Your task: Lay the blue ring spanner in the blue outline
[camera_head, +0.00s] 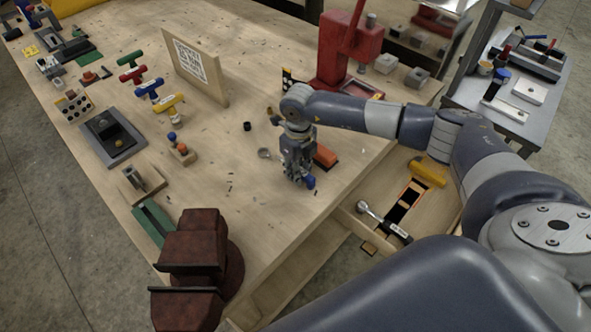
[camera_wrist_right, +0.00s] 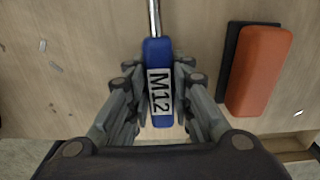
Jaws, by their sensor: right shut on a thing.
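The blue ring spanner (camera_head: 310,182) has a blue handle with a white M12 label and a metal shaft. In the right wrist view, its handle (camera_wrist_right: 157,60) lies between the fingers of my right gripper (camera_wrist_right: 157,95), label facing the camera and shaft pointing to the top edge. In the head view my right gripper (camera_head: 300,178) points down over the bench near its front right edge, shut on the spanner. Only the blue handle end shows there; the rest is hidden. I cannot make out a blue outline in either view. My left gripper is not in view.
An open drawer (camera_head: 350,216) holds a ratchet (camera_head: 384,222), a yellow-handled tool (camera_head: 428,172) and a dark recess with an orange outline (camera_head: 405,200). An orange block (camera_wrist_right: 263,70) lies beside the gripper.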

